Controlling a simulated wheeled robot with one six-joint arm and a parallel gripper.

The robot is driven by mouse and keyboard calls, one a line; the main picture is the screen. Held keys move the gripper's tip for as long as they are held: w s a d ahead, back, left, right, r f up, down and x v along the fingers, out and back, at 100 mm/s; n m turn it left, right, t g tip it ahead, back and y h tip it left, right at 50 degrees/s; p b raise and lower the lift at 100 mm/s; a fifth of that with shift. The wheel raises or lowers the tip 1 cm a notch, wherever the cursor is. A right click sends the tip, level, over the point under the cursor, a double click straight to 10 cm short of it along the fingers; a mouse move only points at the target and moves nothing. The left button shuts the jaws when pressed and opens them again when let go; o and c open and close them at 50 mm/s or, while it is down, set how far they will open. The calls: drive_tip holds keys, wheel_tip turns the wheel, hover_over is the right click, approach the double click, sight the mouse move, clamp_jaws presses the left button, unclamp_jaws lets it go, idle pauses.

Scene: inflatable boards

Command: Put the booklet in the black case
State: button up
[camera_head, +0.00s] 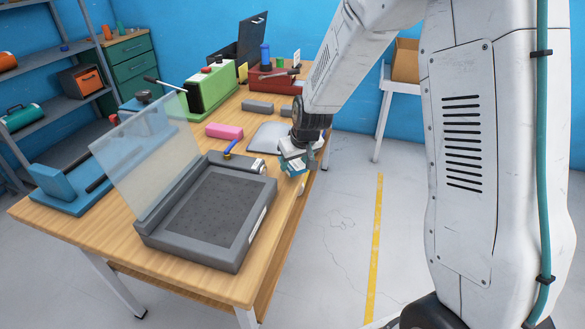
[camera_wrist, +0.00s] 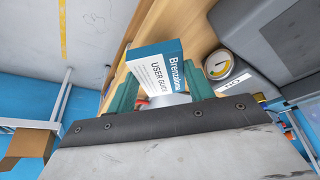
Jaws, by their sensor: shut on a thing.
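In the head view the booklet (camera_head: 293,166) shows small and teal-white under my gripper (camera_head: 296,152), near the table's right edge, right of the grey machine. A black case (camera_head: 252,38) with a raised lid stands at the far end of the table, well away from my gripper. Its inside is mostly hidden behind the green machine and red box.
A pink block (camera_head: 224,131), grey pad (camera_head: 268,135), green machine (camera_head: 213,88) and red box (camera_head: 268,83) stand beyond. Floor at right is free.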

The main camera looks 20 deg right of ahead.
sight(294, 163)
drive_tip(key=shift+w, duration=0.6)
drive_tip(key=shift+w+f, duration=0.2)
drive_tip(key=shift+f, duration=1.6)
drive_tip(key=o, duration=1)
drive_tip(key=shift+f, duration=0.15)
drive_tip(key=shift+s+r, duration=0.1)
drive_tip(key=shift+r, duration=0.45)
drive_tip(key=v, duration=1.1)
drive_tip(key=shift+s+r, duration=0.15)
